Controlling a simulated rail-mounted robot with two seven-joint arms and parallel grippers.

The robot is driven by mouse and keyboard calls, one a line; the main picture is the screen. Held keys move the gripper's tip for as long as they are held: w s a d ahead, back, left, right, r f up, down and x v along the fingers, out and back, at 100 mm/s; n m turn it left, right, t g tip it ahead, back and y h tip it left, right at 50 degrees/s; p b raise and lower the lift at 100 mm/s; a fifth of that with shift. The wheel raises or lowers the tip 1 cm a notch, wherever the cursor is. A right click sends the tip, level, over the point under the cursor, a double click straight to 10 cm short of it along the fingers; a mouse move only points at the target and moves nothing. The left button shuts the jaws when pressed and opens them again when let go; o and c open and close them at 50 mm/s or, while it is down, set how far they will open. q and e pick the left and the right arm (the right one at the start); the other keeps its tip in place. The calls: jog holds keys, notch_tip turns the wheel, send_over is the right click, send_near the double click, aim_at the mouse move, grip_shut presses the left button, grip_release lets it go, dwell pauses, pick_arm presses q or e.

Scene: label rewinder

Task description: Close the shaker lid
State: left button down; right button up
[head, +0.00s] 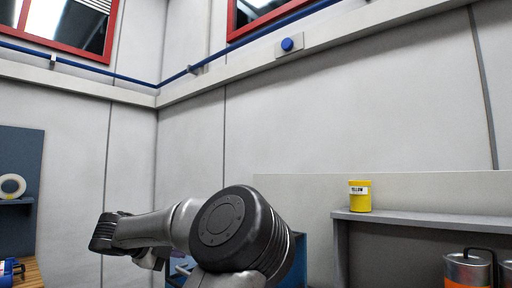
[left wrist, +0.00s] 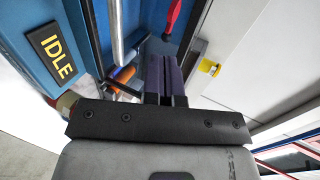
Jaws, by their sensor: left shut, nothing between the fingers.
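A blue machine (left wrist: 75,22) with a yellow-lettered IDLE plate (left wrist: 52,52) fills the upper left of the left wrist view. A red handle-like part (left wrist: 173,16) and a metal rod (left wrist: 116,32) show by its blue panels. I cannot tell which part is the lid, or how far it stands open. My left gripper (left wrist: 166,80) is shut and empty, its dark fingers pointing towards the machine; I cannot tell whether they touch it. In the head view, my arm hides most of a blue body (head: 297,258), perhaps the same machine. My right gripper is in neither view.
A yellow tub (head: 360,196) stands on a grey shelf (head: 430,222) at the right. Metal cans (head: 468,268) stand below it. An orange cylinder (left wrist: 124,75) lies near the rod. A pale tape roll (head: 12,186) sits at the far left.

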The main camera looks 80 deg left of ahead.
pick_arm(q)
notch_tip(320, 180, down, 6)
jog(key=b, duration=0.4)
jog(key=shift+w+a+b, duration=0.25)
jog(key=shift+b, duration=0.1)
jog(key=shift+f, duration=0.15)
